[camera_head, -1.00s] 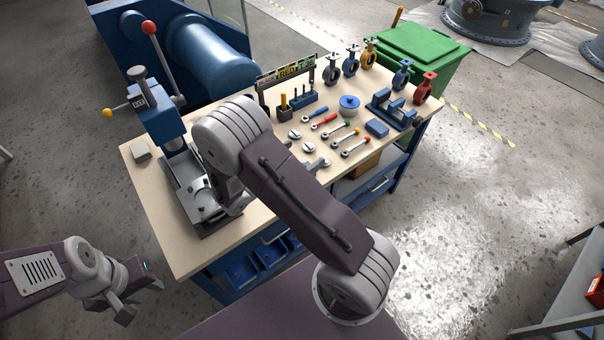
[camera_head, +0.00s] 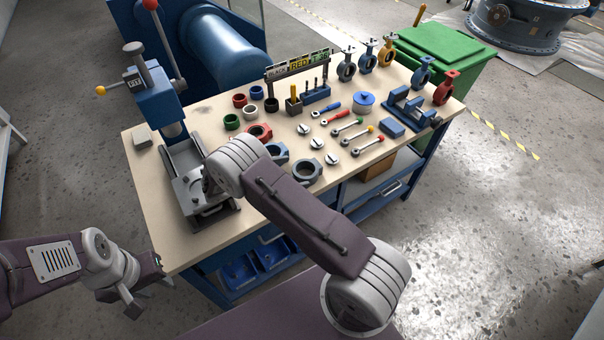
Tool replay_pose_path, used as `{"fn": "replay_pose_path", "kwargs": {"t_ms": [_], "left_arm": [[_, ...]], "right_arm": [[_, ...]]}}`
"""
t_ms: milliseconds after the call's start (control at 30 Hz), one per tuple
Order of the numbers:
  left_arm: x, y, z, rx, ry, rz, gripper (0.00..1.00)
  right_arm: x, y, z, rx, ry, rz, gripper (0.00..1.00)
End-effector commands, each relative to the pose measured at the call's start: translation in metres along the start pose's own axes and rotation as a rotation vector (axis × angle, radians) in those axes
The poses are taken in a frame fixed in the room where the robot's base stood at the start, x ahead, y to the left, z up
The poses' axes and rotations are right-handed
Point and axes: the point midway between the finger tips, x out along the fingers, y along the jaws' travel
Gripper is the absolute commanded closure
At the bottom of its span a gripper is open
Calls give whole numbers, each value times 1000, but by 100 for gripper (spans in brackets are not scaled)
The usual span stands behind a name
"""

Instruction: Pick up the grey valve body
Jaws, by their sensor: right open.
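Two thick ring-shaped bodies lie flat on the wooden bench top: a dark grey one (camera_head: 308,181) and a blue-grey one (camera_head: 277,152) behind it. A red one (camera_head: 258,131) lies further back. My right arm crosses over the bench front, its upper joint beside the grey bodies. My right gripper (camera_head: 208,190) is mostly hidden below that joint, near the press fixture, left of the grey bodies and apart from them; I see nothing held. My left gripper (camera_head: 145,287) is off the bench's front left corner, over the floor, with its jaw gap unclear.
A blue press (camera_head: 160,100) with a metal fixture (camera_head: 185,160) stands at the bench's left. Coloured rings, a sign rack (camera_head: 300,65), wrenches and a blue vise (camera_head: 412,108) fill the rest. Several assembled valves stand along the back right. A green bin (camera_head: 440,55) is behind.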

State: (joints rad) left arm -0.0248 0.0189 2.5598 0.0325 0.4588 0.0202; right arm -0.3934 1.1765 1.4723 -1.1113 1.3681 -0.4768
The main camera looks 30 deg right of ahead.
Motion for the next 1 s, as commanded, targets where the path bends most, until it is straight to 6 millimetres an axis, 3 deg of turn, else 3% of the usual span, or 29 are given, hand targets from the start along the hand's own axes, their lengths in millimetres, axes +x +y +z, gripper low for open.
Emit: {"fn": "replay_pose_path", "kwargs": {"t_ms": [233, 533, 867, 1000], "left_arm": [[-6, 0, 0, 0, 0, 0, 64], [-6, 0, 0, 0, 0, 0, 64], [-6, 0, 0, 0, 0, 0, 64], [-6, 0, 0, 0, 0, 0, 64]], "right_arm": [[42, 2, -4, 0, 0, -4, 0], [48, 2, -5, 0, 0, -1, 3], [48, 2, -5, 0, 0, -1, 93], [48, 3, -4, 1, -2, 0, 93]]}}
